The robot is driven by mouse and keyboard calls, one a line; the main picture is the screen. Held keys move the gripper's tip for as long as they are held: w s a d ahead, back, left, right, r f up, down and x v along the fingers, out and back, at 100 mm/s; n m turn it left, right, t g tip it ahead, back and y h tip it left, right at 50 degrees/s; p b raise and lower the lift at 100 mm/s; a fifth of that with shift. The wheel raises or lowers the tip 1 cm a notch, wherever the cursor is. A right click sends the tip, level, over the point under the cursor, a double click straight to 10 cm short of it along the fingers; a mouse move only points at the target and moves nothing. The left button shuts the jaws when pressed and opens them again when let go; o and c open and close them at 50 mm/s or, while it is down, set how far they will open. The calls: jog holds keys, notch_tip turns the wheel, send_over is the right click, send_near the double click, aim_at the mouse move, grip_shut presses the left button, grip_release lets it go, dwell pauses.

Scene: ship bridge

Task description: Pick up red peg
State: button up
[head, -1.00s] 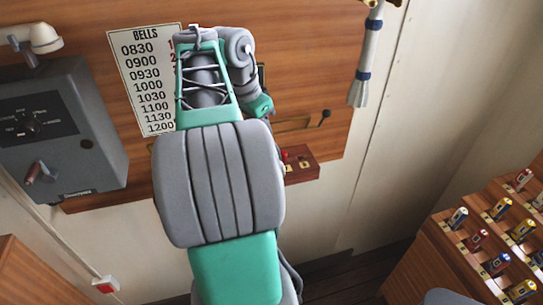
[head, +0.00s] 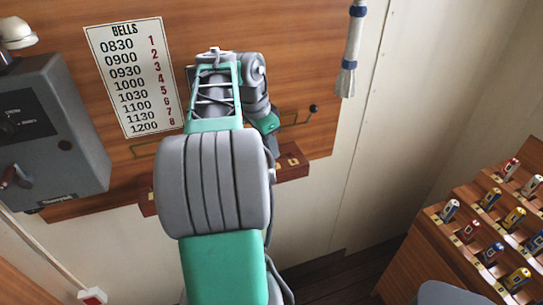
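A narrow wooden ledge (head: 293,165) on the wall shows to the right of my arm, with a small pale mark on its top. Its left end also shows beside my arm. I see no red peg on the visible parts of the ledge; its middle is hidden behind my arm. My arm's grey and green links fill the centre of the head view and reach toward the wall. My gripper is hidden behind them, so neither its fingers nor anything in them can be seen.
A grey metal box (head: 48,135) with a knob and handle is on the wall at left. A bells timetable (head: 135,75) hangs above. A bell rope (head: 352,50) hangs right of the arm. A stepped wooden rack (head: 440,245) with several coloured handles stands at right.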

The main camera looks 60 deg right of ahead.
grip_shut()
jog(key=shift+r, duration=0.1)
